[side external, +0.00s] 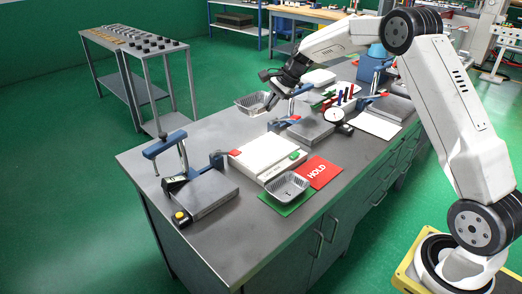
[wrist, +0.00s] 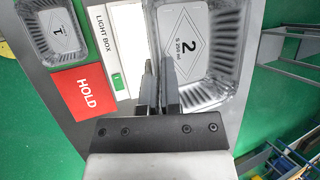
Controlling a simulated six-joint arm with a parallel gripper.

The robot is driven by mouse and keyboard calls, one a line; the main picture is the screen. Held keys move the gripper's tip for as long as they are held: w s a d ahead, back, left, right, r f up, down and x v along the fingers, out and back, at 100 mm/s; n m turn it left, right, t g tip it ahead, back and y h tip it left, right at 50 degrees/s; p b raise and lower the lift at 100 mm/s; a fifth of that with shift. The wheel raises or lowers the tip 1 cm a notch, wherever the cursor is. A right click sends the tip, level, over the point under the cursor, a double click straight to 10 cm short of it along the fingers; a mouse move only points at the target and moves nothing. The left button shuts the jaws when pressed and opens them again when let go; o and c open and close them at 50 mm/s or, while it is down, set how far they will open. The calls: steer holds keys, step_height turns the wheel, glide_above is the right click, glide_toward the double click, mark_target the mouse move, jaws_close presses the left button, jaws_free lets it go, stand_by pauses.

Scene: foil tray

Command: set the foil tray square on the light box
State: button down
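A foil tray with a lid label "2" (wrist: 188,45) is large and close in the wrist view, its wall between my fingertips. My gripper (wrist: 160,75) is shut on this wall. In the side external view, my gripper (side external: 272,100) holds the tray (side external: 250,103) by the far edge of the bench, seemingly raised above it. The light box (side external: 262,154) is a flat white box with a green button; nothing lies on it. It also shows in the wrist view (wrist: 130,40), left of my fingers and partly hidden by them. A second foil tray marked "1" (side external: 287,186) sits on a green mat.
A red HOLD card (side external: 320,173) lies beside the green mat (side external: 270,203). A clamp stand on a grey block (side external: 205,198) is left of the light box. A dial gauge (side external: 334,116) and another grey block (side external: 309,130) stand right of it. Bare bench shows at front.

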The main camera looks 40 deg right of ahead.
steer(key=d, duration=0.4)
glide_above(271, 153)
steer(key=s+d, duration=0.1)
step_height(271, 153, down, 9)
steer(key=shift+d+f, duration=0.1)
steer(key=shift+f, duration=0.65)
steer(key=shift+f, duration=0.2)
steer(key=shift+f, duration=3)
steer(key=shift+f, duration=0.25)
steer(key=c, duration=0.7)
jaws_free()
steer(key=shift+c, duration=0.2)
steer(key=shift+s, duration=0.1)
